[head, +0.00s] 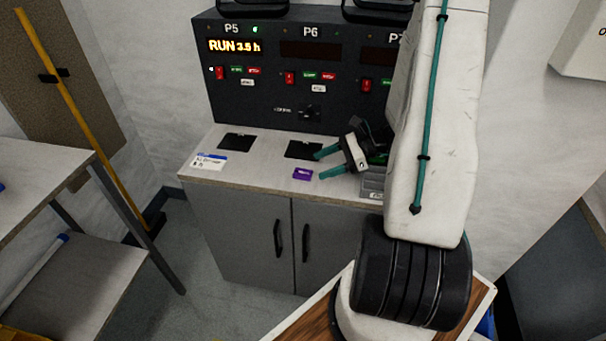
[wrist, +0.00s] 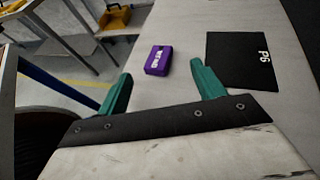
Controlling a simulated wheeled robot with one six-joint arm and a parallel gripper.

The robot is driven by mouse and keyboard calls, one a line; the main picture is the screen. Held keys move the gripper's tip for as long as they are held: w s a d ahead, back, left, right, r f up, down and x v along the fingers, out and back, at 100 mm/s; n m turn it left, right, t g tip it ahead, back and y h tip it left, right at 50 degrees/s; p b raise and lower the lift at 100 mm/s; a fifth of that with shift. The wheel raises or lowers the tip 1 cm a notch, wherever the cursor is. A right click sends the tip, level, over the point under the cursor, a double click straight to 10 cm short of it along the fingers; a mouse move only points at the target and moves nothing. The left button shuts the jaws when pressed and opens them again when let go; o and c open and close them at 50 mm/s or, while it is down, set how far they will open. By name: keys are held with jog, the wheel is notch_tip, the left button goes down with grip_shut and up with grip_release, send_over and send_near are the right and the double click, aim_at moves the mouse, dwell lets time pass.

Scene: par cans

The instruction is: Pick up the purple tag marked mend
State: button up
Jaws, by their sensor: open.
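The purple tag (head: 302,174) lies on the grey cabinet top near its front edge. In the wrist view the tag (wrist: 159,60) shows white lettering, too small and turned to read with certainty. My gripper (head: 325,164) is open and empty, with green fingers pointing left. In the wrist view the tag is just beyond the fingertips of my gripper (wrist: 162,72), between their lines and apart from both.
A dark panel (head: 283,75) marked P5 and P6 stands at the back of the cabinet top (head: 262,165). A black P6 pad (wrist: 240,62) lies right of the tag in the wrist view. A white and blue card (head: 209,161) lies at the left. A table (head: 40,185) stands further left.

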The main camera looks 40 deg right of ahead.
aim_at(303, 172)
jog(key=x, duration=0.5)
jog(key=shift+a, duration=0.25)
jog(key=c, duration=1.3)
